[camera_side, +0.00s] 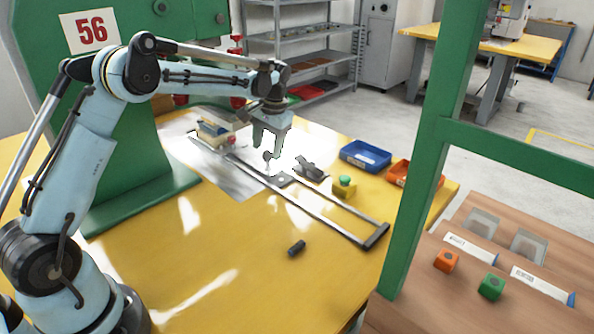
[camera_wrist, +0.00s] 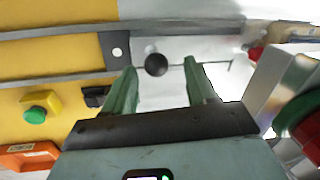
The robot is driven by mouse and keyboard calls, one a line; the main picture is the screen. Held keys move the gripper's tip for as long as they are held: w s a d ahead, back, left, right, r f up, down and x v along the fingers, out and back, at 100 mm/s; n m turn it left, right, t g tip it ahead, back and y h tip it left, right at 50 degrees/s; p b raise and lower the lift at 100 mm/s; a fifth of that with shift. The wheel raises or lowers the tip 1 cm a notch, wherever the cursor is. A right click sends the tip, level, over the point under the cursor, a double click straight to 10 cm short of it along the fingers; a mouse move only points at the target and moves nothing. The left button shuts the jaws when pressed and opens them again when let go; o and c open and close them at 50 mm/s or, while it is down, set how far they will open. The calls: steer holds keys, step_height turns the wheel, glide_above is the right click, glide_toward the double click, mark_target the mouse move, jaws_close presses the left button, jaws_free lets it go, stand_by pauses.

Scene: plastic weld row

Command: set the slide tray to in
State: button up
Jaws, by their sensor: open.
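The slide tray (camera_side: 284,180) is a flat grey plate on two long rails, around the middle of their length. In the wrist view the knob (camera_wrist: 156,65) appears between my fingertips, with space on both sides. My gripper (camera_side: 269,146) is open and points down at the knob. I cannot tell how far the fingers reach around it.
A green button on a yellow box (camera_side: 344,186) and a dark clamp-like part (camera_side: 311,168) stand beside the rails. The rails' end bar (camera_side: 376,236) lies at right. A black cylinder (camera_side: 297,247) lies in front. Blue (camera_side: 366,156) and orange (camera_side: 412,174) bins stand behind.

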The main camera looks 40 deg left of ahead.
step_height(320, 180, up, 10)
steer(key=d, duration=0.1)
steer(key=shift+w+d, duration=0.2)
steer(key=shift+d, duration=0.2)
steer(key=shift+r, duration=0.1)
steer(key=s+d+r+t, duration=0.2)
steer(key=s+d+r, duration=0.2)
steer(key=s+d, duration=0.1)
steer(key=s+d+f+m+t+h, duration=0.1)
steer(key=s+d+f+t, duration=0.1)
steer(key=s, duration=0.6)
steer(key=s+d+f+m+t+h, duration=0.1)
steer(key=s+d+f+t, duration=0.2)
steer(key=s+d+f, duration=0.2)
steer(key=s+d, duration=0.1)
steer(key=s, duration=0.2)
steer(key=shift+s+t, duration=0.3)
stand_by(0.5)
